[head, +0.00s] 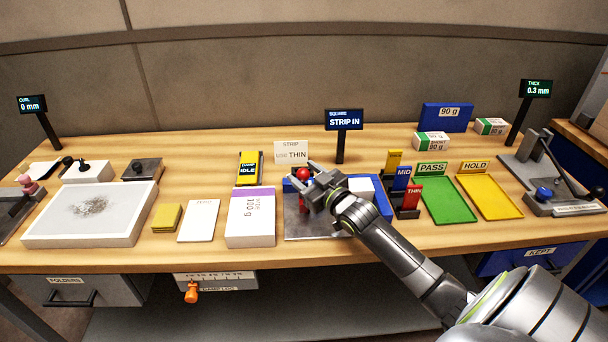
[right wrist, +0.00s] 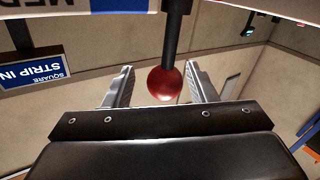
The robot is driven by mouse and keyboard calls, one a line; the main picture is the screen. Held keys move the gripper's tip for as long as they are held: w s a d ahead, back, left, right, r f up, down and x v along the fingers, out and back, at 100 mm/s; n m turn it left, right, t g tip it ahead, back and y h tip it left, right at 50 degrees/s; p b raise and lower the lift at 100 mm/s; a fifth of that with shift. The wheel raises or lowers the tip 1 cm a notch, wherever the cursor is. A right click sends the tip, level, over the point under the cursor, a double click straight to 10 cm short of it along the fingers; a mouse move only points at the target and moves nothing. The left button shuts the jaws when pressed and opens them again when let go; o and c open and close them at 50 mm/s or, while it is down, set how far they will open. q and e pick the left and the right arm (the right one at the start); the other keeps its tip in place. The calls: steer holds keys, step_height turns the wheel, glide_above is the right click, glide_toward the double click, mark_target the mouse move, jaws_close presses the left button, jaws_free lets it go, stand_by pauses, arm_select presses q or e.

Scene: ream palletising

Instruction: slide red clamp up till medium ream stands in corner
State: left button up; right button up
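The red clamp's round knob (head: 303,174) stands at the left part of the squaring jig, a grey metal plate (head: 300,228) with a blue fence (head: 384,205). My right gripper (head: 302,178) is open around the knob. In the right wrist view the red ball (right wrist: 166,84) on its dark stem lies between the spread fingers, with a gap clearest at the left finger. A white block, seemingly the medium ream (head: 361,188), shows partly behind my gripper inside the fence. Its "MED" label is at the top left of the right wrist view. My left gripper is not in view.
A "STRIP IN" sign (head: 344,120) stands behind the jig. A purple-topped ream (head: 250,222) lies close on the left. Coloured THIN and MID gauges (head: 405,195), a green PASS tray (head: 447,202) and a yellow HOLD tray (head: 490,200) are on the right.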

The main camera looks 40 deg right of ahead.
steer(key=shift+a, duration=0.15)
steer(key=shift+s, duration=0.25)
steer(key=s+b, duration=0.2)
steer(key=s, duration=1.5)
steer(key=shift+d, duration=0.45)
